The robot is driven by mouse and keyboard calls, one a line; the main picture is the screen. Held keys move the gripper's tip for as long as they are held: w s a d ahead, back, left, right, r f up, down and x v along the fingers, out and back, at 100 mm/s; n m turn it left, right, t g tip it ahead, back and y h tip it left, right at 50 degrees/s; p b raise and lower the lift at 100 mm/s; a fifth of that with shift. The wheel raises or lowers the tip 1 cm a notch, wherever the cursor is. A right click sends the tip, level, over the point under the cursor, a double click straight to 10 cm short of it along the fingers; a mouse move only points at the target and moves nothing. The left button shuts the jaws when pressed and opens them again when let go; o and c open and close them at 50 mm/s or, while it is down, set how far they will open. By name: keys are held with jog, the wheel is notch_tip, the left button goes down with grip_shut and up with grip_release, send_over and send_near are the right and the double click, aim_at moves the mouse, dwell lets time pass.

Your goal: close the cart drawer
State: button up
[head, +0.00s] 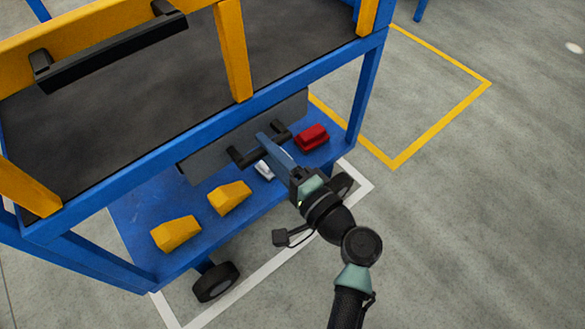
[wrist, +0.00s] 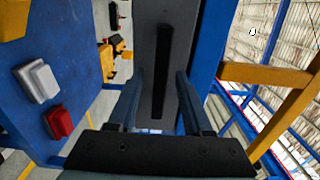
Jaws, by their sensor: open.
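The blue cart (head: 168,150) stands at the left in the head view. Its grey drawer front (head: 215,152) hangs below the blue top rail, with a black bar handle (head: 281,132) partly hidden by my gripper (head: 263,140). How far the drawer stands out is hard to tell. In the wrist view the drawer front (wrist: 180,25) is straight ahead, with its handle (wrist: 160,85) upright in the picture. My gripper (wrist: 161,75) is open, its two fingers on either side of the handle in the picture. I cannot tell whether they reach around it or touch the front.
The lower shelf (head: 150,205) carries two yellow blocks (head: 230,197) (head: 175,233), a red block (head: 312,137) and a pale block (head: 264,170). A second black handle (head: 115,50) is on the yellow upper rail. A black wheel (head: 216,282) touches the floor. Floor to the right is clear.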

jog(key=p+v, duration=0.3)
jog(key=v, duration=0.8)
